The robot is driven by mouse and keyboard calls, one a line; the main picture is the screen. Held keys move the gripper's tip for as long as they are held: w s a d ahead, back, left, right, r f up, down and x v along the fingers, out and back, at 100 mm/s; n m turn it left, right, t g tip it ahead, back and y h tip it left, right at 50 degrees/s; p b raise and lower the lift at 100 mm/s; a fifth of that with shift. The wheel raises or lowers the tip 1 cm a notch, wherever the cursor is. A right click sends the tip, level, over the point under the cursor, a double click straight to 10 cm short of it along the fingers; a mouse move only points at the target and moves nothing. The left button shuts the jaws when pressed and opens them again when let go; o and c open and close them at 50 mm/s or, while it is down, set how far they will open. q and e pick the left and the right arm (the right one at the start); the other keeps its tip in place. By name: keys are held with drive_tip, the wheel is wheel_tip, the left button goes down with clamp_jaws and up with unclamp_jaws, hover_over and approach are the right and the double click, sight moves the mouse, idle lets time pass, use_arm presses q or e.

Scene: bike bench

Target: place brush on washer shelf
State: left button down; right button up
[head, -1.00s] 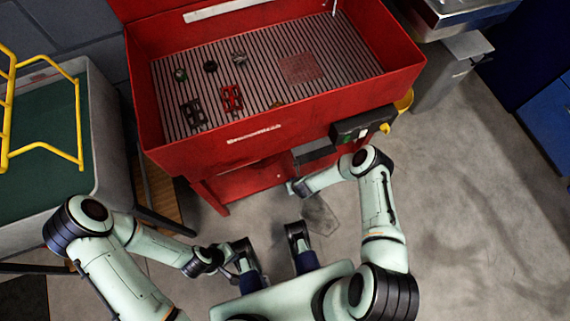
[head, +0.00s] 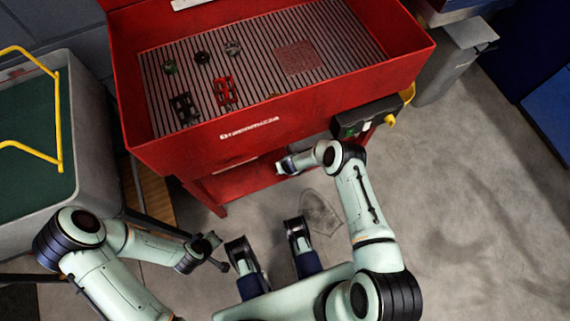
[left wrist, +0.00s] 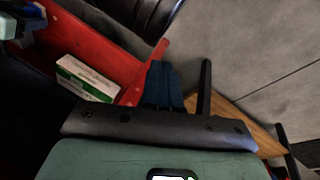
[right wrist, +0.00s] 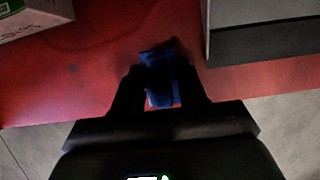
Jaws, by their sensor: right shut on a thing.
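The red parts washer (head: 330,115) stands ahead of me, with its lower shelf (head: 235,183) under the basin. My right gripper (right wrist: 160,90) is shut on a blue thing, apparently the brush (right wrist: 163,80), over the red shelf surface (right wrist: 90,70). I cannot tell whether the brush touches it. In the head view my right gripper (head: 284,168) reaches the shelf below the basin, and the brush is too small to make out. My left gripper (head: 222,254) appears open and empty, low and left of the shelf. A dark blue shape beside its finger in the left wrist view is unclear.
A white-green box (left wrist: 88,78) lies on the red shelf; part of a box (right wrist: 30,18) shows beside the brush. A grey block (right wrist: 265,40) stands on the right. Pedals (head: 225,92) and small parts lie in the basin. A grey bin (head: 90,165) stands left.

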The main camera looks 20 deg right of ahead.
drive_tip(key=shift+f, duration=0.1)
drive_tip(key=o, duration=1)
use_arm(q)
drive_tip(key=shift+w, duration=0.1)
use_arm(e)
drive_tip(key=shift+o, duration=0.2)
drive_tip(key=shift+r, duration=0.4)
use_arm(q)
drive_tip(key=s+d+r+g+h+p, duration=0.1)
drive_tip(key=s+d+r+g+p, duration=0.2)
drive_tip(key=s, duration=0.6)
wheel_tip(320, 180, up, 4)
drive_tip(key=d+p, duration=0.1)
drive_tip(key=p, duration=0.1)
drive_tip(key=shift+d+m+p, duration=0.15)
drive_tip(key=shift+m+p, duration=0.2)
drive_tip(key=shift+m, duration=0.05)
use_arm(e)
drive_tip(key=v, duration=1.1)
drive_tip(key=shift+s+r, duration=0.2)
drive_tip(key=shift+r, duration=0.05)
